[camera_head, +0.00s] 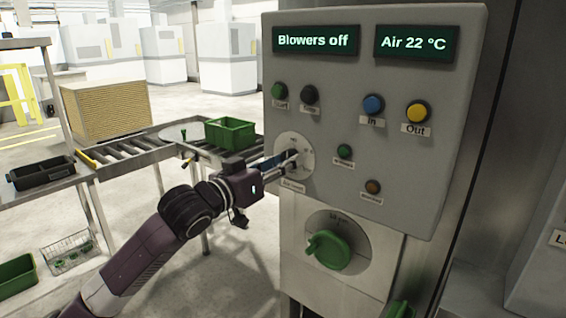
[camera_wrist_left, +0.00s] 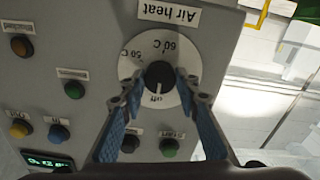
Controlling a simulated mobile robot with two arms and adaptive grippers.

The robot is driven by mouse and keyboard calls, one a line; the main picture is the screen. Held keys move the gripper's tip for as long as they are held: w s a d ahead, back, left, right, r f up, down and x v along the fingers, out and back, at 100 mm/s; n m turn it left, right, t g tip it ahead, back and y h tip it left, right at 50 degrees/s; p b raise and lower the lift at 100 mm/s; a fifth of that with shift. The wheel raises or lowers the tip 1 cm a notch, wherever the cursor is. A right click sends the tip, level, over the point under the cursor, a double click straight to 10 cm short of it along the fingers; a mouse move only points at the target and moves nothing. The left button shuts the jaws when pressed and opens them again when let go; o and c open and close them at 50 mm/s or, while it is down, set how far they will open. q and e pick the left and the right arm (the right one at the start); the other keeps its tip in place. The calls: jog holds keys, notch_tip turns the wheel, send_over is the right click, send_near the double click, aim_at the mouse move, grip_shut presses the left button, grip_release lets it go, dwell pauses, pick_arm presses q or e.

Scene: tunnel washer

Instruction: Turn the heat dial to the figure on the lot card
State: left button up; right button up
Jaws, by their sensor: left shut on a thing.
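The heat dial is a round white plate (camera_head: 304,143) on the grey control panel. In the left wrist view, which is upside down, the plate (camera_wrist_left: 134,68) sits by an "Air heat" label (camera_wrist_left: 168,13) and carries "off", "50 C" and "60 C". Its black knob (camera_wrist_left: 158,73) has a white mark that appears to face "off". My left gripper (camera_head: 288,160) is shut on the knob, its blue fingers on either side of it in the wrist view. My right gripper is not in view. I cannot make out a lot card.
Push buttons surround the dial, including a green one (camera_head: 344,150) close to its right. A larger dial with a green handle (camera_head: 328,250) is below. Displays read "Blowers off" (camera_head: 315,41) and "Air 22 °C" (camera_head: 416,43). A green crate (camera_head: 230,133) stands on the rollers behind my arm.

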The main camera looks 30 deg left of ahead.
pick_arm(q)
jog(key=shift+m, duration=0.3)
jog(key=m, duration=1.1)
dwell(0.5)
jog(key=o, duration=1.2)
jog(key=shift+c, duration=0.2)
jog(key=shift+s, duration=0.1)
